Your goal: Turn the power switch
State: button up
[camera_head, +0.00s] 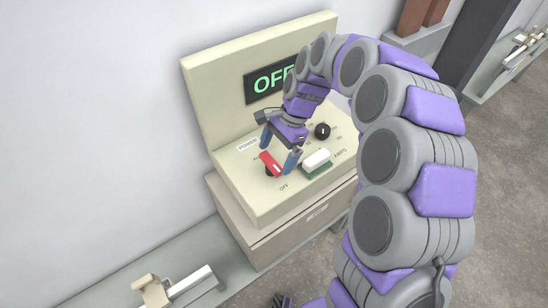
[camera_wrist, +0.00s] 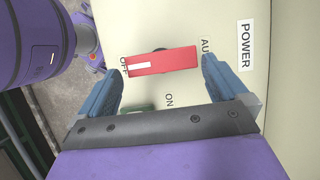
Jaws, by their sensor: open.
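The power switch (camera_head: 271,163) is a red handle on the sloped top of a cream control box (camera_head: 205,85). In the wrist view the red handle (camera_wrist: 165,62) lies between my fingers, its white-striped end toward the OFF label (camera_wrist: 124,66). AUTO lettering, partly hidden, is near its other end, and ON is below. My gripper (camera_head: 276,159) is open, with one blue finger off each end of the handle. The wrist view shows a gap at my gripper's (camera_wrist: 158,68) right finger; contact at the left is unclear. The display (camera_head: 268,82) reads OFF in green, partly covered by my arm.
A black knob (camera_head: 322,131) and a white handle on a green base (camera_head: 316,159) sit to the right of the red switch, close to my gripper. The box stands on a beige cabinet (camera_head: 290,238). A grey ledge with a metal fitting (camera_head: 175,288) is below left.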

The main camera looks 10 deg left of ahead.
jog(key=shift+s+a+f, duration=0.15)
jog(key=shift+a+f, duration=0.05)
jog(key=shift+f, duration=0.45)
jog(key=shift+a+f, duration=0.15)
jog(key=shift+a, duration=0.1)
jog(key=shift+d, duration=0.1)
jog(key=c, duration=0.7)
jog(key=shift+c, duration=0.2)
